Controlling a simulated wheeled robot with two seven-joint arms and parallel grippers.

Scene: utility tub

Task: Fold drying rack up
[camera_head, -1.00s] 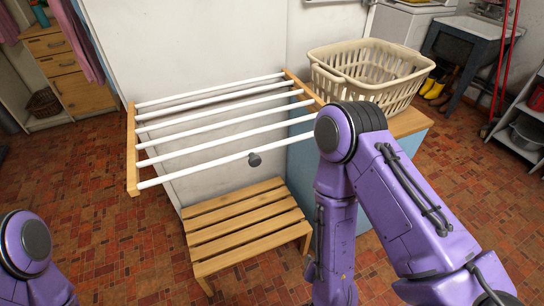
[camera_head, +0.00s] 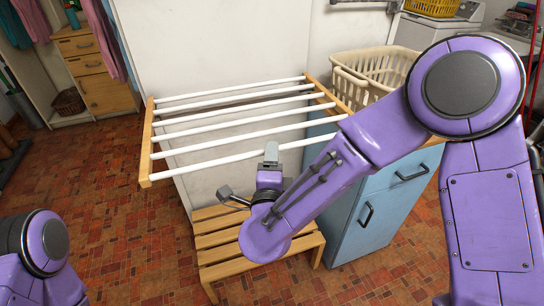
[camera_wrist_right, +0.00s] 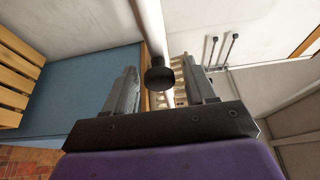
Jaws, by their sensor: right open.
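The drying rack (camera_head: 232,131) stands out from the white wall, roughly level, with several white rods between two wooden side rails. My right gripper (camera_head: 247,172) is open by the rack's front rod in the head view. In the right wrist view a dark round knob (camera_wrist_right: 159,79) shows between the spread fingers of the right gripper (camera_wrist_right: 158,66), with a white rod (camera_wrist_right: 151,30) running up behind it. I cannot tell whether the fingers touch the knob. My arm hides the knob in the head view. My left gripper is out of view; only part of that arm shows.
A slatted wooden bench (camera_head: 217,240) stands below the rack, partly behind my right arm. A blue cabinet (camera_head: 343,240) with a cream laundry basket (camera_head: 375,70) on top stands right of the rack. Tiled floor (camera_head: 110,225) is clear at the left.

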